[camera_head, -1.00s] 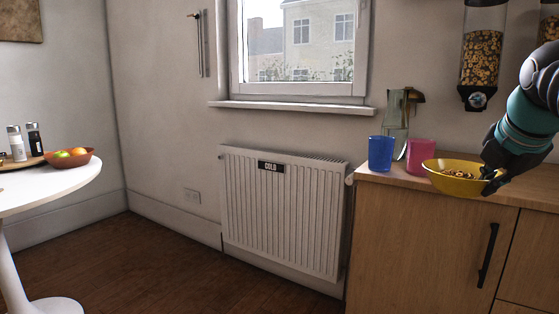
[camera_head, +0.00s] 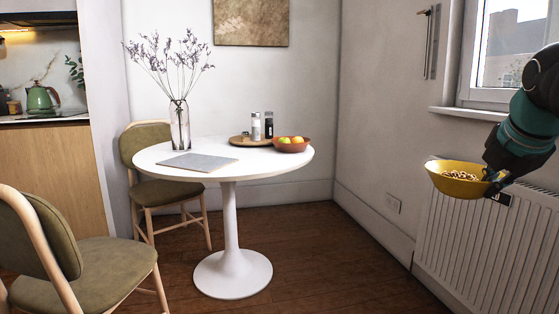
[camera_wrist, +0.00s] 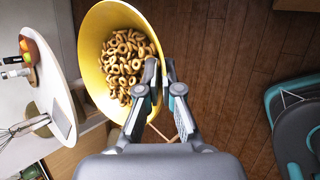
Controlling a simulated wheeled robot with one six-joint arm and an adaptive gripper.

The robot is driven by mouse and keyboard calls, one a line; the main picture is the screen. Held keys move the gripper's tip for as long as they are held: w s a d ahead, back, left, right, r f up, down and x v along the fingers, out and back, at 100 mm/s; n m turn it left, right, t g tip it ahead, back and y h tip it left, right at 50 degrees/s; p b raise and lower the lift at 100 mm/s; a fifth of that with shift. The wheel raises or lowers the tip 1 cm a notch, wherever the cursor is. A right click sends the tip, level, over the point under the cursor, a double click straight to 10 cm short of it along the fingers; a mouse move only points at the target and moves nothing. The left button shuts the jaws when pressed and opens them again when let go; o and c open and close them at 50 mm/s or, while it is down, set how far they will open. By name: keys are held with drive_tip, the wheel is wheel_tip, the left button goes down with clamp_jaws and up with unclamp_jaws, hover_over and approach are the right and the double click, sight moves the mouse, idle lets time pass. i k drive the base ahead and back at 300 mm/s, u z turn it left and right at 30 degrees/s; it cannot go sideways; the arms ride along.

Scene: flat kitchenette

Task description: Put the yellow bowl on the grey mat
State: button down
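The yellow bowl (camera_head: 447,185) holds ring-shaped cereal and hangs in the air at the right of the head view, in front of the radiator. My gripper (camera_head: 494,181) is shut on its right rim. In the wrist view the bowl (camera_wrist: 95,75) fills the upper middle, and the fingers of my gripper (camera_wrist: 160,88) pinch its rim. The grey mat (camera_head: 198,162) lies flat and bare on the front left part of the round white table (camera_head: 160,156), well left of the bowl.
The wooden floor (camera_head: 330,260) right of the table is clear.

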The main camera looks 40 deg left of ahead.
sight(197, 162)
drive_tip(key=u, duration=0.85)
drive_tip(key=i, duration=1.45)
drive_tip(key=u, duration=0.9)
drive_tip(key=i, duration=1.3)
drive_tip(key=u, duration=0.3)
